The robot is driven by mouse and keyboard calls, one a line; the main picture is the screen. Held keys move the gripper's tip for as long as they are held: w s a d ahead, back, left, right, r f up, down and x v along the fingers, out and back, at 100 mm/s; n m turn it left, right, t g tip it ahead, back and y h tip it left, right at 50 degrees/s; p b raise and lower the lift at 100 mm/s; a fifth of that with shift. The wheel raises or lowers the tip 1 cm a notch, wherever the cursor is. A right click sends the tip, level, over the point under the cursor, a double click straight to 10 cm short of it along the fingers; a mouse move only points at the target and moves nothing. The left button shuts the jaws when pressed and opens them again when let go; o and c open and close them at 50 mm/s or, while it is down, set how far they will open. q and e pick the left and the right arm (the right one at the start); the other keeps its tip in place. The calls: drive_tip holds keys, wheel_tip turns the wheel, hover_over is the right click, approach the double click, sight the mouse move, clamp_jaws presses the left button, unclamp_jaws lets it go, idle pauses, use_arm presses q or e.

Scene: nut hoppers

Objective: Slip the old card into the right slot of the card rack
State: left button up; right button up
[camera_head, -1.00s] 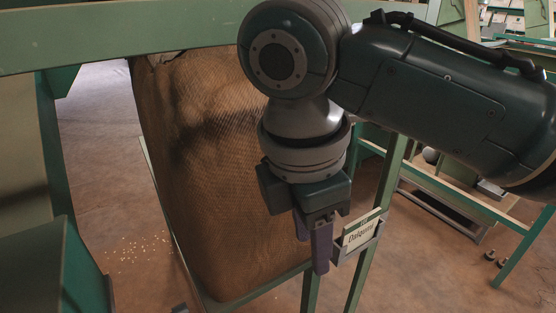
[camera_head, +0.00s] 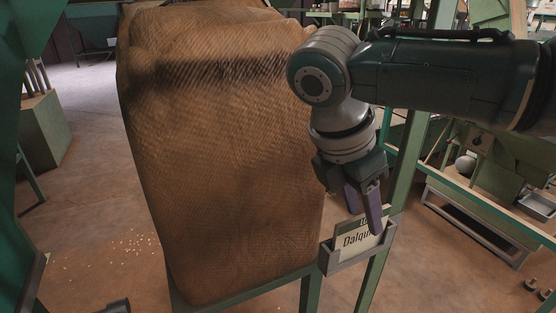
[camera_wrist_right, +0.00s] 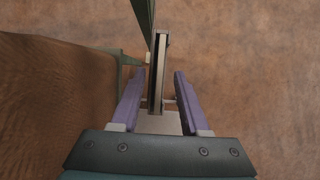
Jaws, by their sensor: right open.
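My right gripper (camera_head: 364,207) is open above the rack. Its nearer purple finger covers the right part of the card's lettering. In the right wrist view the rack (camera_wrist_right: 163,40) shows nearly edge-on, with a dark narrow gap, between the two spread fingers (camera_wrist_right: 158,98). Neither finger clearly touches the card. I cannot tell there which slot holds it. My left gripper is not in view.
A large brown woven sack (camera_head: 220,150) hangs close to the left of the rack. The green post (camera_head: 408,160) rises just behind my gripper. A green bench with machinery (camera_head: 490,200) stands at the right. Pale bits (camera_head: 130,250) lie on the brown floor.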

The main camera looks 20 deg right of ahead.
drive_tip(key=shift+x, duration=1.1)
clamp_jaws()
drive_tip(key=shift+r, duration=0.1)
